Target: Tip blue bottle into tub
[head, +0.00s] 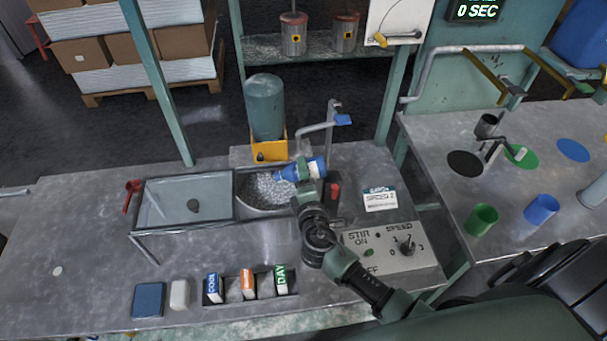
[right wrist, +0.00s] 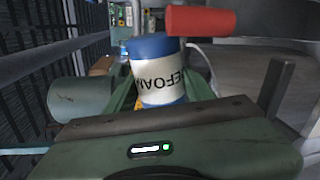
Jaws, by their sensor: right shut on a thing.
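The blue bottle (head: 285,173) has a white label band, and it is tilted close to sideways, with its left end over the tub (head: 262,208). The tub is a round metal basin set in the bench, holding grey, bubbly-looking contents. My right gripper (head: 306,184) is shut on the bottle at the tub's right side. In the right wrist view the bottle (right wrist: 158,75) shows between the jaws, its label lettering upside down. I cannot tell whether anything is pouring out. My left gripper is not in view.
A glass-sided tank (head: 185,200) adjoins the tub on the left. A green cylinder (head: 265,105) in a yellow holder and a tap (head: 318,128) stand behind. A red-topped item (head: 333,192) is close right of the gripper. A control panel (head: 395,250) lies in front right.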

